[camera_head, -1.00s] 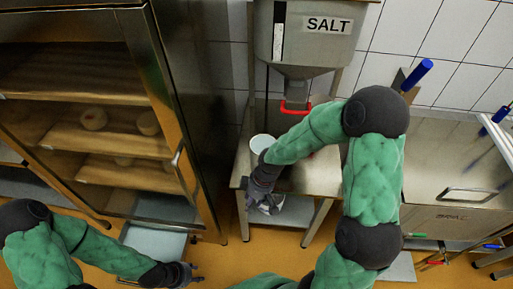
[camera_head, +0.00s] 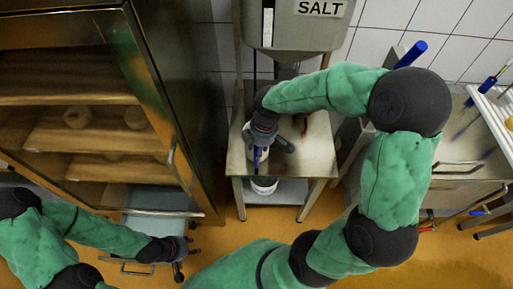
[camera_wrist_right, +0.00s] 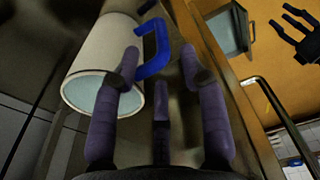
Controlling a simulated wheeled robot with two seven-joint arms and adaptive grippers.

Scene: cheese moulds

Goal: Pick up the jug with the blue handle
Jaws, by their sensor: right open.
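The jug (camera_wrist_right: 104,62) is white with a blue handle (camera_wrist_right: 156,50). In the right wrist view its round opening faces the camera, and the handle lies ahead of the fingertips of my right gripper (camera_wrist_right: 160,68). These fingers are spread, with no firm hold visible. In the head view my right gripper (camera_head: 270,150) is over the small steel table and mostly covers the jug; a bit of blue handle (camera_head: 257,156) shows beside its fingers. My left gripper (camera_head: 187,259) has its fingers spread, empty, low at the left. It also shows in the right wrist view (camera_wrist_right: 292,28).
The small steel table (camera_head: 314,160) stands under the salt hopper (camera_head: 304,28). A white container (camera_head: 264,186) is on its lower shelf. A cheese cabinet (camera_head: 185,120) stands close at the left, and a steel counter (camera_head: 460,160) is at the right.

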